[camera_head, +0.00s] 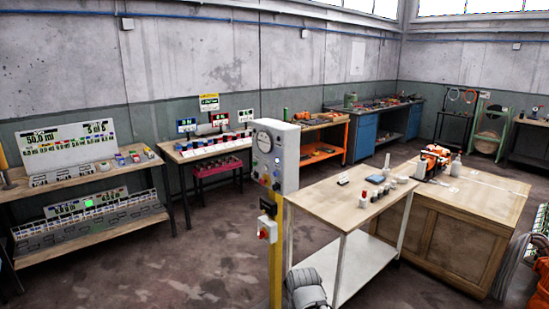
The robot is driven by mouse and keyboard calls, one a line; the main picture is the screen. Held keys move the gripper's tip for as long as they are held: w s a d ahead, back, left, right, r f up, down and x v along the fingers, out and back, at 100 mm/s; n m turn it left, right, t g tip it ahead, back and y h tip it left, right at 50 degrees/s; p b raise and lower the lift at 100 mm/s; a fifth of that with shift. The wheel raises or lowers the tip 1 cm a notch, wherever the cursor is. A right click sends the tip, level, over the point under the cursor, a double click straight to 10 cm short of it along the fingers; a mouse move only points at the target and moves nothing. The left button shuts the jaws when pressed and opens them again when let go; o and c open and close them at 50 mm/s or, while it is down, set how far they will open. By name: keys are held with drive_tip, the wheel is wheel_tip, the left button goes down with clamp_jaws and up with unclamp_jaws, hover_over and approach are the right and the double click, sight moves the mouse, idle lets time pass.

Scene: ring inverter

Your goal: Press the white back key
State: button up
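A grey control box (288,158) stands on a yellow post (276,262) in the middle of the view. It has a round gauge (264,141) at the top and several small buttons or lamps (276,174) below it. The keys are too small to tell apart, and I cannot make out which one is a white back key.
A red-buttoned switch box (267,230) is on the post below. A wooden-topped table (338,203) with small jars stands right of the post, beside a wooden cabinet (455,232). Benches (85,177) line the left wall. The floor at the lower left (170,265) is clear.

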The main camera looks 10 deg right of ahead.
clamp_jaws()
idle(1.0)
